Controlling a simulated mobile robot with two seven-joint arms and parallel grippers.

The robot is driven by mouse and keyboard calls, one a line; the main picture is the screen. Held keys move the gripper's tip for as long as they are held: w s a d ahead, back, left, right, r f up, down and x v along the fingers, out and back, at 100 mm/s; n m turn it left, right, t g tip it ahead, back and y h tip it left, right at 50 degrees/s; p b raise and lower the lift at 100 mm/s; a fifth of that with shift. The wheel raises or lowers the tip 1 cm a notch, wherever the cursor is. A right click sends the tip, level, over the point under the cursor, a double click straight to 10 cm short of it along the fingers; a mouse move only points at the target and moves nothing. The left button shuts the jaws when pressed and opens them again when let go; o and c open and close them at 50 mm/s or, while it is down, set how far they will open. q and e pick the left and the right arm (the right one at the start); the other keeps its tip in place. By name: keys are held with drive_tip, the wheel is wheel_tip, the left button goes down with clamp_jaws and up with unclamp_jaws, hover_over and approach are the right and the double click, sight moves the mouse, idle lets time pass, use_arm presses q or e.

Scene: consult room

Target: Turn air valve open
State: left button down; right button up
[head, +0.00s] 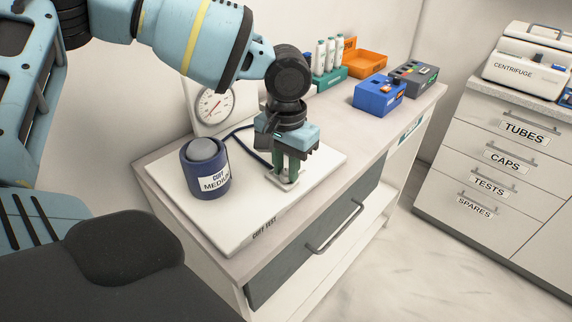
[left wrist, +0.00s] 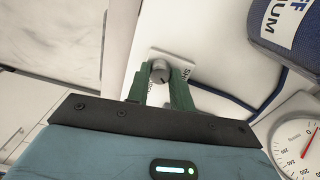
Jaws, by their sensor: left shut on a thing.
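The air valve is a small grey knob (left wrist: 160,71) on a pale square plate (left wrist: 186,58) in the left wrist view. Small dark lettering beside it is mostly covered. In the head view the knob is hidden by my left gripper (head: 288,174), and only the plate's edge (head: 287,186) shows. My left gripper points down, with its green fingers closed on the knob's two sides; it also shows in the left wrist view (left wrist: 162,80). The valve sits on a white board (head: 215,235) marked "CUFF TEST". My right gripper is not in view.
A dark blue cuff (head: 206,170) labelled "CUFF MEDIUM" stands left of the valve, with a dial gauge (head: 214,106) behind it. A dark hose (head: 240,131) runs across the board. A blue box (head: 378,95) and orange tray (head: 366,63) stand farther back.

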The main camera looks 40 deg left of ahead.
sight(286, 172)
use_arm(q)
drive_tip(key=m, duration=1)
idle(0.5)
drive_tip(key=c, duration=1.2)
unclamp_jaws()
drive_tip(key=shift+c, duration=0.2)
drive_tip(key=shift+r, duration=3.95)
drive_tip(key=shift+f, duration=0.1)
